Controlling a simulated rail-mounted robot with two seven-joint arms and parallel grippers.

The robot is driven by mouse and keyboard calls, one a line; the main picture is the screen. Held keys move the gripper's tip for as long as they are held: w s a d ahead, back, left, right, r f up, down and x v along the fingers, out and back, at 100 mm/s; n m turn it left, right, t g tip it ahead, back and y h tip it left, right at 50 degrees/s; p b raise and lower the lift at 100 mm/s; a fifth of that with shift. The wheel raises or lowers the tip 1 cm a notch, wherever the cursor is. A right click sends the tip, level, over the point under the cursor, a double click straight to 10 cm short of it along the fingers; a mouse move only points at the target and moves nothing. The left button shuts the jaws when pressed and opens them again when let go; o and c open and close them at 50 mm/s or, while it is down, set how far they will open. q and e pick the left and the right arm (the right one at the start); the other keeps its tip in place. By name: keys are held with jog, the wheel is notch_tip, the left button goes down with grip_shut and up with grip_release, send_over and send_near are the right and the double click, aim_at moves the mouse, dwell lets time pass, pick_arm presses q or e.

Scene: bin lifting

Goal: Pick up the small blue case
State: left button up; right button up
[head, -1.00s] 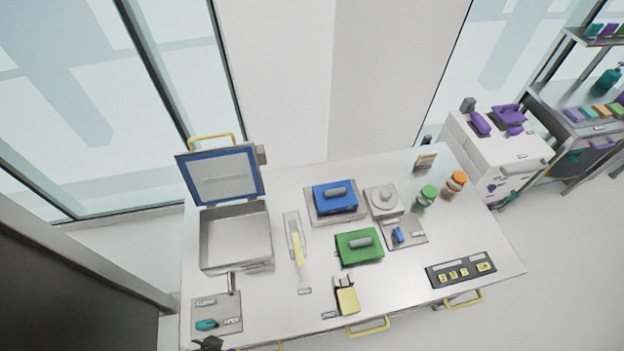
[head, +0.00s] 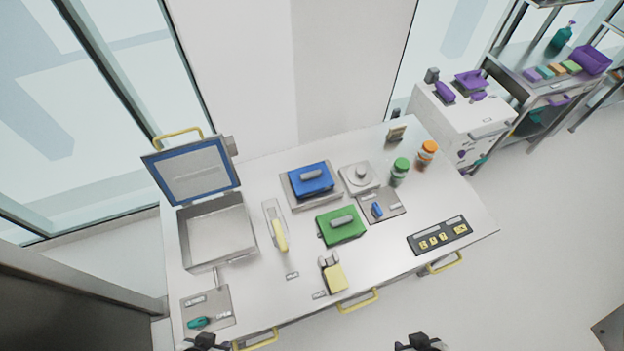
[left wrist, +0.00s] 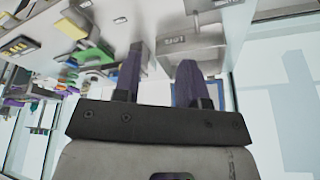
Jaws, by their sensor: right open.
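The small blue case (head: 309,184), with a grey handle on top, sits on a grey plate (head: 325,203) at the back middle of the white table. It is closed, upright and untouched. My left gripper (head: 205,342) is at the bottom edge of the head view, in front of the table and well away from the case. In the left wrist view its two purple fingers (left wrist: 160,62) stand apart with nothing between them. My right gripper (head: 418,343) shows only partly at the bottom edge, open, also far from the case.
A green case (head: 341,230) sits just in front of the blue one. A metal bin (head: 217,233) with raised lid stands left. A yellow-handled tool (head: 280,236), a round grey device (head: 360,175), and green (head: 400,172) and orange (head: 427,153) jars stand nearby. The front right tabletop is partly clear.

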pick_arm(q)
jog(key=shift+o, duration=0.2)
jog(key=o, duration=0.3)
jog(key=shift+w+d, duration=0.1)
dwell(0.4)
